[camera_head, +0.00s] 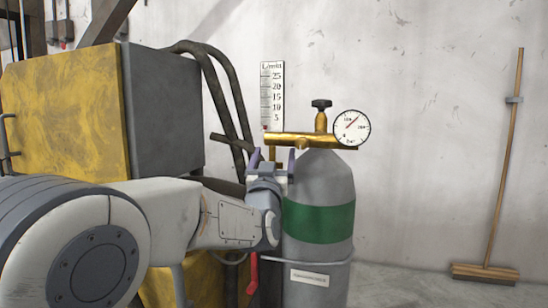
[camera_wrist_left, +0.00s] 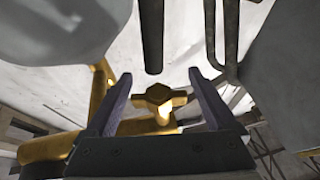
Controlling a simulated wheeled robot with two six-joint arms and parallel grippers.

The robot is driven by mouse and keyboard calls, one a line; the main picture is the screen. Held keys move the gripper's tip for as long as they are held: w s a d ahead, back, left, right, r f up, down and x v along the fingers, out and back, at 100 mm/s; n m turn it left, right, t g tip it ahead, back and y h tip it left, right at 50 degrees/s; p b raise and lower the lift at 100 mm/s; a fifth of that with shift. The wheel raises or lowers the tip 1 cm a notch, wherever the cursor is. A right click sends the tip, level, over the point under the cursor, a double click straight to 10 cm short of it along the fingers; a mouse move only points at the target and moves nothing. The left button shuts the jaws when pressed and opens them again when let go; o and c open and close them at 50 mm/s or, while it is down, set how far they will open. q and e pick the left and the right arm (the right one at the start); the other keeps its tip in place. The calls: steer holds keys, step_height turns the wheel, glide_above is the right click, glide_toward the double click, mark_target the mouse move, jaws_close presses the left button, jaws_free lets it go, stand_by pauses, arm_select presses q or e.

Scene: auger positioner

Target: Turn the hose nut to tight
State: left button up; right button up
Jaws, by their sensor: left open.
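The brass hose nut (camera_wrist_left: 158,97), a hexagonal head with side lugs, shows in the left wrist view between my left gripper's two fingers (camera_wrist_left: 160,92). Clear gaps show on both sides of it, and the fingers do not appear to touch it. In the head view my left gripper (camera_head: 273,160) points up below the brass regulator (camera_head: 300,141), beside the grey cylinder (camera_head: 318,174). Its jaws are open and empty. A brass stem shows between the fingers there, but the nut itself is hard to make out. My right gripper is not in view.
A round gauge (camera_head: 352,128) and a flow scale (camera_head: 272,95) sit at the regulator. A yellow and grey machine (camera_head: 70,115) with dark pipes (camera_head: 222,85) stands close on the left. A broom (camera_head: 500,170) leans on the right wall; floor between is clear.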

arm_select(q)
steer(key=c, duration=1.4)
steer(key=shift+y, duration=0.4)
steer(key=n+y+p, duration=0.1)
steer(key=n+y, duration=0.1)
steer(key=y, duration=0.1)
steer(key=shift+a+r+p, duration=0.1)
steer(key=shift+a+p, duration=0.05)
steer(key=shift+p, duration=0.25)
steer(key=shift+s+a+n+g+y+p, duration=0.3)
steer(key=shift+a+n+g+y+p, duration=0.15)
steer(key=shift+n+g+y+p, duration=2.4)
steer(key=shift+s+a+n+g+y+p, duration=0.4)
steer(key=shift+n+g+y+p, duration=1.55)
steer(key=shift+y, duration=1.95)
steer(key=shift+s+a+n+g+y+p, duration=0.2)
steer(key=shift+a+n+g+y+p, duration=0.3)
steer(key=shift+n+g+y+p, duration=2.05)
steer(key=shift+m+y, duration=0.65)
steer(key=shift+y, duration=0.25)
